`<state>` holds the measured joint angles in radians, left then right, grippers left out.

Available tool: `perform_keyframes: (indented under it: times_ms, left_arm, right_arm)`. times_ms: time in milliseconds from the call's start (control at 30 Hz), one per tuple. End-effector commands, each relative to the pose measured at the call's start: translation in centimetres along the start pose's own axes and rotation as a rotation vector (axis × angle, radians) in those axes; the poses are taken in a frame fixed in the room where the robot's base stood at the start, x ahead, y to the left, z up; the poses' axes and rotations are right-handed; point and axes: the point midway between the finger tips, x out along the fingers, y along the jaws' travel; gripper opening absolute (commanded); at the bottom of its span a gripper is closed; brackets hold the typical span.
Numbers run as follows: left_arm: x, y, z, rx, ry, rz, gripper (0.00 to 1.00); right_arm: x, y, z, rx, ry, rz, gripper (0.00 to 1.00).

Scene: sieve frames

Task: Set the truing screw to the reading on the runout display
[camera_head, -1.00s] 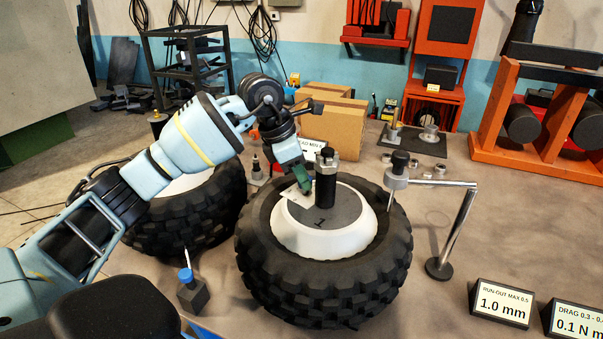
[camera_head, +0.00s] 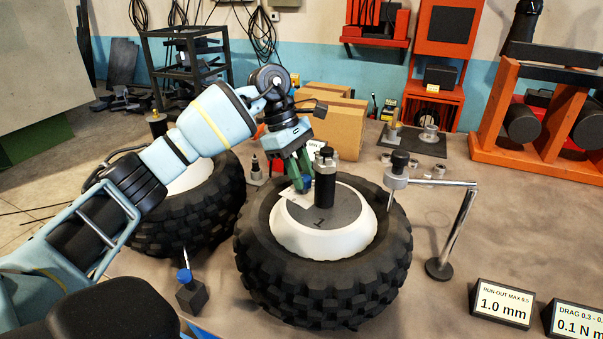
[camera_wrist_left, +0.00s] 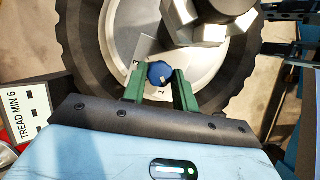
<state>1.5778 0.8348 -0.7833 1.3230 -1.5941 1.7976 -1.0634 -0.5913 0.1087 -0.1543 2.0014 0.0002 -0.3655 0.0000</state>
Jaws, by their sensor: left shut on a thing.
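The runout display (camera_head: 502,304) at the lower right reads 1.0 mm, under the words RUN-OUT MAX 0.5. The wheel's white hub (camera_head: 290,235) with a grey top marked 1 sits inside a knobbly black tire. A small blue knob, apparently the truing screw (camera_wrist_left: 160,72), stands on the hub beside a white marked plate (camera_wrist_left: 146,48). My left gripper (camera_head: 303,178) has its green fingers shut on this knob, one on each side in the left wrist view. The fingers partly hide the knob in the head view. My right gripper is out of view.
A black post with a nut (camera_head: 325,180) rises from the hub close to the left fingers. A dial gauge on a bent metal stand (camera_head: 455,230) reaches to the tire's right. A drag display (camera_head: 578,320) reads 0.1 N m. A blue-capped tool in a block (camera_head: 191,295) stands front left.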

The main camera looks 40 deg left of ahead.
Motion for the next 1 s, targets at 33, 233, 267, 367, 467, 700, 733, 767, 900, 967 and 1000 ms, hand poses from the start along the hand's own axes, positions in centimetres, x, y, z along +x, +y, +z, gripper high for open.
perform_keyframes:
  times_ms: [33, 233, 267, 367, 467, 700, 733, 767, 900, 967, 1000]
  left_arm:
    - [0.1, 0.1, 0.0, 0.035, -0.001, -0.016, 0.06]
    - [0.1, 0.2, 0.0, 0.161, 0.0, -0.067, 0.06]
    - [0.1, 0.2, 0.0, 0.176, 0.0, -0.074, 0.06]
    - [0.1, 0.2, 0.0, 0.218, 0.0, -0.091, 0.06]
    - [0.1, 0.2, 0.0, 0.25, 0.001, -0.105, 0.06]
    - [0.1, 0.2, 0.0, 0.287, 0.001, -0.119, 0.06]
    - [0.1, 0.2, 0.0, 0.289, 0.001, -0.12, 0.06]
    - [0.1, 0.2, 0.0, 0.29, 0.001, -0.12, 0.06]
    - [0.1, 0.2, 0.0, 0.291, 0.001, -0.121, 0.06]
    - [0.1, 0.2, 0.0, 0.29, 0.001, -0.121, 0.06]
    - [0.1, 0.2, 0.0, 0.29, 0.001, -0.121, 0.06]
  right_arm:
    - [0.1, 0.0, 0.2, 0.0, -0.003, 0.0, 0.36]
    - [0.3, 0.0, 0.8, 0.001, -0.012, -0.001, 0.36]
    - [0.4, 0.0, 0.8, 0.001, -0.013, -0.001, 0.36]
    - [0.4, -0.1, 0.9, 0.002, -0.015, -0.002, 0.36]
    - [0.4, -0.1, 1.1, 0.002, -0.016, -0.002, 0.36]
    - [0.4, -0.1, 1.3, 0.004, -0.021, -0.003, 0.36]
    - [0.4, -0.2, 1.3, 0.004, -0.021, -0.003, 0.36]
    - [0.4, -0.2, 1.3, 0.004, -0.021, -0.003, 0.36]
    - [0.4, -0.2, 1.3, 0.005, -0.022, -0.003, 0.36]
    - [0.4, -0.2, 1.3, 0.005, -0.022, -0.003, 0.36]
    - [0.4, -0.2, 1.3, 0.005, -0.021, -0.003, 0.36]
